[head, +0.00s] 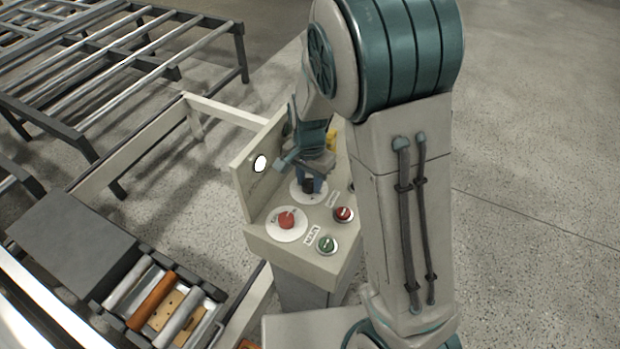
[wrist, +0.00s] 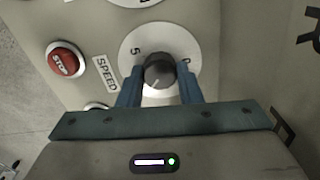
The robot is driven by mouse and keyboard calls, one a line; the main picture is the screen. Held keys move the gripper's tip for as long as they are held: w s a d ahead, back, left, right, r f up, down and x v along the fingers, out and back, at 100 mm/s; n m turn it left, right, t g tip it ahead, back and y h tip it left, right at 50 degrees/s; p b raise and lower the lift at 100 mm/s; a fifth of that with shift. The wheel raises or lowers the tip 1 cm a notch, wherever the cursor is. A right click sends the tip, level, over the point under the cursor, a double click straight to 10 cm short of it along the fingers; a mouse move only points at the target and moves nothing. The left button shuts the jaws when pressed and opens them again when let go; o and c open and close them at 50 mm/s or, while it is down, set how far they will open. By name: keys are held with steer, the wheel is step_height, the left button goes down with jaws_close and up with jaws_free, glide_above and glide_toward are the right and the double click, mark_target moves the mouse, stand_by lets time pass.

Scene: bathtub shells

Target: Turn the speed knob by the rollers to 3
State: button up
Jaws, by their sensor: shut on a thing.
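The speed knob (wrist: 159,69) is dark grey and round, on a white dial (wrist: 128,57) with a SPEED label (wrist: 105,74) beside it. A 5 shows at the dial's upper left and a 0 at its right; the other numbers are hidden. A short white line on the knob points down and slightly left in the wrist view. My gripper (wrist: 159,88) is shut on the knob, one blue finger on each side. In the head view my gripper (head: 309,184) reaches down onto the dial, and its fingers hide most of the knob.
The control box (head: 259,239) also carries a red knob (head: 287,219) on a white disc, a red stop button (head: 344,214) and a green start button (head: 327,244). A back panel with a white round light (head: 260,163) stands close left of my gripper. Rollers (head: 152,299) lie lower left.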

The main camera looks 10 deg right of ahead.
mark_target(310, 182)
steer(key=o, duration=1)
steer(key=shift+r, duration=0.1)
step_height(310, 182, up, 14)
steer(key=shift+f+b, duration=0.2)
steer(key=shift+b, duration=0.2)
steer(key=shift+d, duration=0.1)
steer(key=s+d+n+t, duration=0.1)
steer(key=s+d+n, duration=0.1)
steer(key=s, duration=0.3)
steer(key=s+d+r+n+t, duration=0.1)
steer(key=s+d+n, duration=0.2)
steer(key=s, duration=0.3)
steer(key=s+d+n+t, duration=0.1)
steer(key=s+d+n, duration=0.2)
steer(key=s+d, duration=0.1)
steer(key=shift+s+r, duration=0.35)
steer(key=shift+s, duration=0.45)
